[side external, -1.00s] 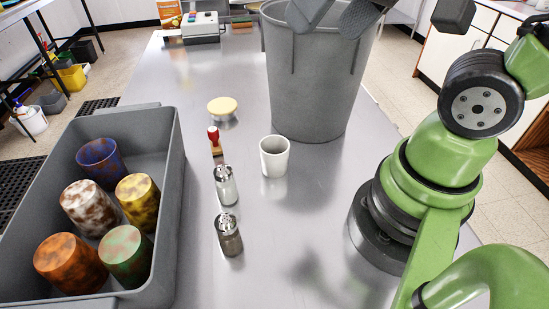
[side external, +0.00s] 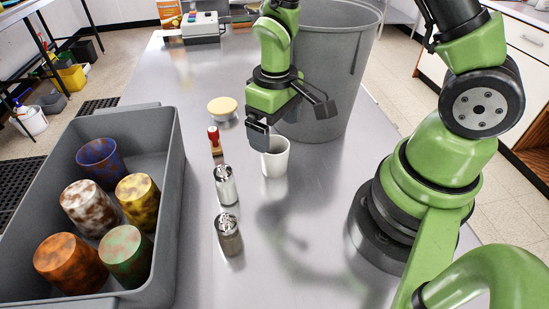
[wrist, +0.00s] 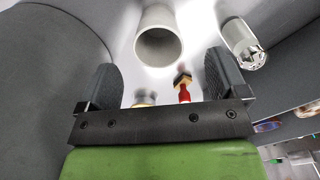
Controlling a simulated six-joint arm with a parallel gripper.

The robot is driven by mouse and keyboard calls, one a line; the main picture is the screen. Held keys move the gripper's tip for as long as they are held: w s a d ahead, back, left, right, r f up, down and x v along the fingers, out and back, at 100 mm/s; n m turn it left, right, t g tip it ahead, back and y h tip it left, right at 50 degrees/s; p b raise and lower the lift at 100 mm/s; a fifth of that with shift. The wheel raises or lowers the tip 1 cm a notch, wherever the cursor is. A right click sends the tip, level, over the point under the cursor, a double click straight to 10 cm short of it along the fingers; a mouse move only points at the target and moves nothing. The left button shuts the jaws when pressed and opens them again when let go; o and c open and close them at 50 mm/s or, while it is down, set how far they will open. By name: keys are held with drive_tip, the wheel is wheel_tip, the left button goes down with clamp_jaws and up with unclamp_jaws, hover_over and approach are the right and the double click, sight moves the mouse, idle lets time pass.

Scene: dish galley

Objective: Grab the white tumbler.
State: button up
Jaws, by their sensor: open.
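The white tumbler (side external: 277,160) stands upright on the metal counter, mouth up. My gripper (side external: 291,121) is above it and a little behind it in the side view, with its fingers spread apart and nothing between them. One finger hides part of the tumbler's left rim there. In the wrist view the tumbler (wrist: 158,38) shows with its open mouth just beyond the gap between my two fingers (wrist: 163,80). The fingers look clear of it, though the exact distance is hard to tell.
A large grey bin (side external: 325,105) stands close behind and right of the tumbler. Two metal shakers (side external: 226,186), a red-handled brush (side external: 214,142) and a yellow-lidded jar (side external: 222,108) stand to the left. A grey tub (side external: 172,165) holds several mottled cups. The counter in front is clear.

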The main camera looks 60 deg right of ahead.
sight(274, 151)
drive_tip(key=shift+w+d+f, duration=0.1)
drive_tip(key=shift+f, duration=1.6)
drive_tip(key=shift+w+d+f, duration=0.1)
drive_tip(key=shift+f, duration=1.6)
drive_tip(key=shift+c, duration=0.2)
drive_tip(key=c, duration=1)
